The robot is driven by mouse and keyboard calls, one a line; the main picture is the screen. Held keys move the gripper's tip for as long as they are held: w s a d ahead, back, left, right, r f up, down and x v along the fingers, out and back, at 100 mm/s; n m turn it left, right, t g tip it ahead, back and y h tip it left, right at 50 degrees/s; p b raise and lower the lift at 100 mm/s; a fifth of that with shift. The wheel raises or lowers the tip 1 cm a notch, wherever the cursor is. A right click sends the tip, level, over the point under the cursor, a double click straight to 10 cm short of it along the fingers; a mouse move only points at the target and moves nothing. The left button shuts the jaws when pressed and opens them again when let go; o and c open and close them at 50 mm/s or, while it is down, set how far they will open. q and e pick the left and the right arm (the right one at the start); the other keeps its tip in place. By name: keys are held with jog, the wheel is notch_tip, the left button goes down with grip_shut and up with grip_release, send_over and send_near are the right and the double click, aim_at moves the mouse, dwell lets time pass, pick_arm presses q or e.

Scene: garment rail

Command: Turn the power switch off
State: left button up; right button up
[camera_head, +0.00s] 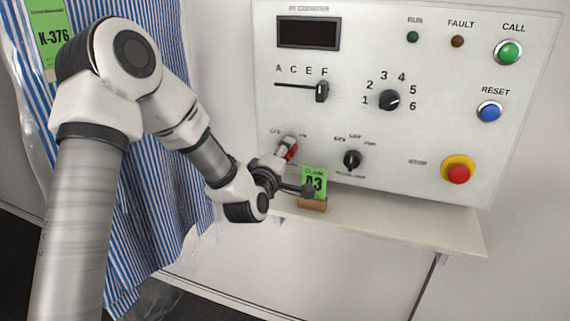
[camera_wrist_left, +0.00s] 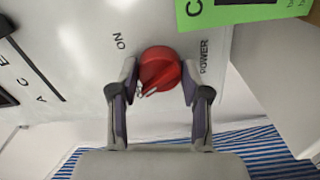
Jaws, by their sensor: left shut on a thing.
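The power switch is a red rotary knob (camera_head: 292,150) low on the left of the white control panel (camera_head: 440,120). In the left wrist view the red knob (camera_wrist_left: 160,66) sits between the words ON and POWER. My left gripper (camera_head: 288,163) is at the panel, shut on the knob. In the wrist view its two fingers (camera_wrist_left: 159,80) press on opposite sides of it. A small pale mark shows at the knob's lower left edge there. In the head view the gripper partly hides the knob and its labels, so its setting is hard to read. My right gripper is not in view.
A green A3 card (camera_head: 314,180) on a brown block stands on the shelf (camera_head: 400,218) close beside the gripper. A black selector knob (camera_head: 352,160) is to the right. The red stop button (camera_head: 458,172) is farther right. A striped garment (camera_head: 150,230) hangs behind my left arm.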

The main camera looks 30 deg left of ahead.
pick_arm(q)
jog(key=shift+n+b, duration=0.9)
jog(key=shift+n, duration=0.3)
jog(key=shift+r, duration=0.1)
jog(key=o, duration=1.2)
jog(key=shift+c, duration=0.2)
jog(key=v, duration=0.7)
jog(key=shift+s, duration=0.25)
